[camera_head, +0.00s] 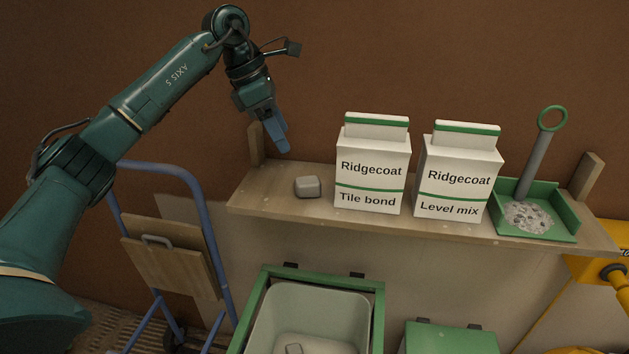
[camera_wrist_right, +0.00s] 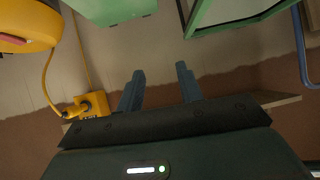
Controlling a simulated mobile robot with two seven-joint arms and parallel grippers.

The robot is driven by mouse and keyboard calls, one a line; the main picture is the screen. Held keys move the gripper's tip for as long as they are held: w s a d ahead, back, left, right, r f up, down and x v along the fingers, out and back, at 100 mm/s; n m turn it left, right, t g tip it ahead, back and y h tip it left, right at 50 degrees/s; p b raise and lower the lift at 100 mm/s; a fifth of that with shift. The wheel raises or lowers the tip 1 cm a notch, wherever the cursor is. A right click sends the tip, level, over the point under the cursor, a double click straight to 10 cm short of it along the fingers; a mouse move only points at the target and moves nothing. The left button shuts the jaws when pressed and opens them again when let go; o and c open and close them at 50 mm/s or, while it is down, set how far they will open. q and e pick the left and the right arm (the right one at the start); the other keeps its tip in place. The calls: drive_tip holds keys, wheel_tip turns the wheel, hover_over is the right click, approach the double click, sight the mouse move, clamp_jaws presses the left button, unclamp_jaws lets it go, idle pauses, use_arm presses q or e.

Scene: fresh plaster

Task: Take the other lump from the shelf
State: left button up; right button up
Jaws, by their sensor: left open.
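A small grey lump (camera_head: 307,187) lies on the left part of the wooden shelf (camera_head: 262,200), beside the white Tile bond bag (camera_head: 370,178). My left gripper (camera_head: 281,147) hangs above and a little left of the lump in the head view. It is open and empty, and clear of the lump. A similar grey lump (camera_head: 293,349) lies in the pale tub (camera_head: 318,300) below the shelf, partly cut by the picture's bottom edge. My right gripper (camera_wrist_right: 160,80) shows only in the right wrist view, its fingers apart with nothing between them.
A Level mix bag (camera_head: 457,178) and a green tray (camera_head: 562,208) holding grey grit and a ring-handled scoop (camera_head: 538,165) stand farther right on the shelf. A blue hand truck (camera_head: 192,190) stands at left. A yellow machine (camera_head: 600,272) is at right.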

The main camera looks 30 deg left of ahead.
use_arm(q)
hover_over(306, 179)
drive_tip(key=s+a, duration=0.1)
drive_tip(key=a, duration=0.1)
wheel_tip(306, 179, down, 5)
drive_tip(key=shift+s+a+f, duration=0.1)
drive_tip(key=shift+a+f, duration=0.05)
drive_tip(key=shift+f, duration=0.05)
drive_tip(key=shift+d+f+p, duration=0.2)
drive_tip(key=shift+f+p, duration=0.1)
drive_tip(key=shift+f, duration=0.25)
drive_tip(key=shift+d+f, duration=0.15)
drive_tip(key=shift+f, duration=0.2)
drive_tip(key=p+x, duration=0.1)
drive_tip(key=x, duration=0.3)
drive_tip(key=shift+d+f, duration=0.15)
use_arm(e)
drive_tip(key=shift+s+d+r, duration=0.15)
drive_tip(key=shift+s+d, duration=0.15)
drive_tip(key=shift+d, duration=0.05)
use_arm(q)
drive_tip(key=c, duration=1.1)
drive_tip(key=shift+c, duration=0.2)
use_arm(e)
drive_tip(key=shift+w+r, duration=0.1)
